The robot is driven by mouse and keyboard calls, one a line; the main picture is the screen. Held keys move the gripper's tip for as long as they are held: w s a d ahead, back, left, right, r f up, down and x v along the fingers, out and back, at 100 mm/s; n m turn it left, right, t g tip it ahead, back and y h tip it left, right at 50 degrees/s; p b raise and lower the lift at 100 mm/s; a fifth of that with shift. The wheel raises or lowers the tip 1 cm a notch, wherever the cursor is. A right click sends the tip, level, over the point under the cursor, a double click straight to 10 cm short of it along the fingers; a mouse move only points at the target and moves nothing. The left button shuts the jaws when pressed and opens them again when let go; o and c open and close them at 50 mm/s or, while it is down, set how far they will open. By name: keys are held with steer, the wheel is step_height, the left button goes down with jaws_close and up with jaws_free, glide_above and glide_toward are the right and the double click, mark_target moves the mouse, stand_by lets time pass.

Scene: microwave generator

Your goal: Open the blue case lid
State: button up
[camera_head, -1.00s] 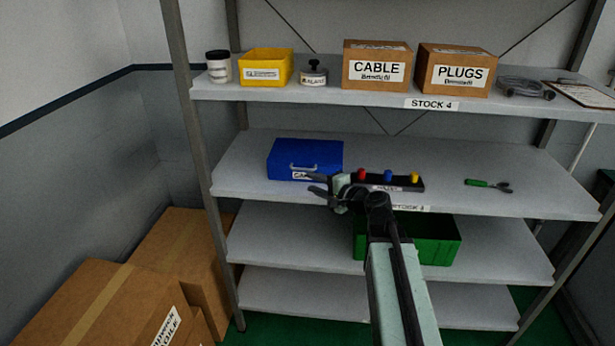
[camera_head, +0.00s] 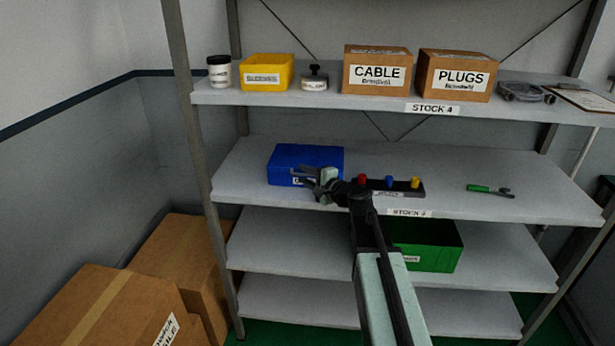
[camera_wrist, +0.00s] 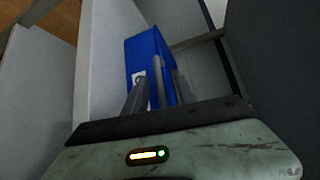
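The blue case (camera_head: 308,155) sits on the middle shelf at the left, its lid down. It also shows in the wrist view (camera_wrist: 146,50), straight ahead of my fingers. My gripper (camera_head: 300,178) is at the front of the case, near its right part, with its two fingers apart. In the wrist view my gripper (camera_wrist: 152,85) points at the case front, next to a white label. The case handle is mostly hidden behind my gripper in the head view. I cannot tell whether the fingers touch the case.
A black strip with red, blue and yellow knobs (camera_head: 402,188) lies right of the case, close behind my arm. A green-handled tool (camera_head: 490,190) lies further right. The shelf above holds a yellow bin (camera_head: 267,72) and cardboard boxes (camera_head: 377,72). A green crate (camera_head: 435,245) stands below.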

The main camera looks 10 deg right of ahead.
jaws_close()
stand_by(1.2)
